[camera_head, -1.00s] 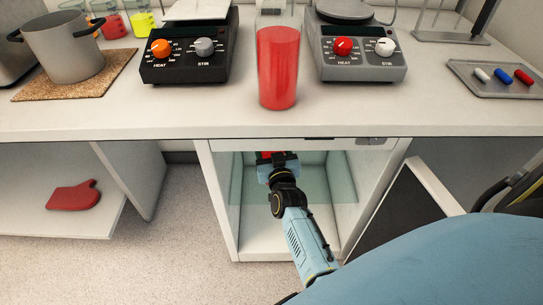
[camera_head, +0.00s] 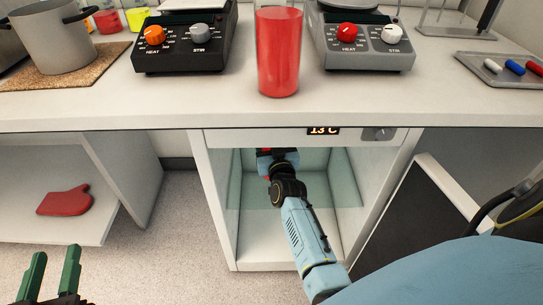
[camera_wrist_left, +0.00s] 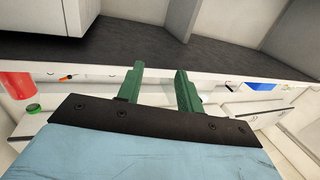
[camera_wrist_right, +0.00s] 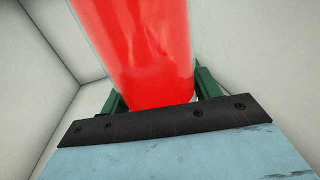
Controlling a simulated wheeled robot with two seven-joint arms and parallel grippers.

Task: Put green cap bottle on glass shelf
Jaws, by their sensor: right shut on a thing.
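My right gripper (camera_head: 272,160) is inside the open cabinet under the counter, shut on a red bottle (camera_wrist_right: 140,45) that fills the right wrist view. Its cap is out of that view. In the head view only a bit of red shows past the gripper. The glass shelf (camera_head: 347,194) is a pale green see-through pane inside the cabinet; I cannot tell whether the bottle touches it. My left gripper (camera_head: 53,272) is open and empty at the lower left. A small round green thing (camera_wrist_left: 34,108) shows in the left wrist view; I cannot tell what it is.
The cabinet has a lit display (camera_head: 323,131) and a dark-faced open door (camera_head: 414,222) on the right. A glass of red juice (camera_head: 278,60) stands on the counter (camera_head: 180,100) between two hotplates. A red mitt (camera_head: 64,200) lies on the left lower shelf.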

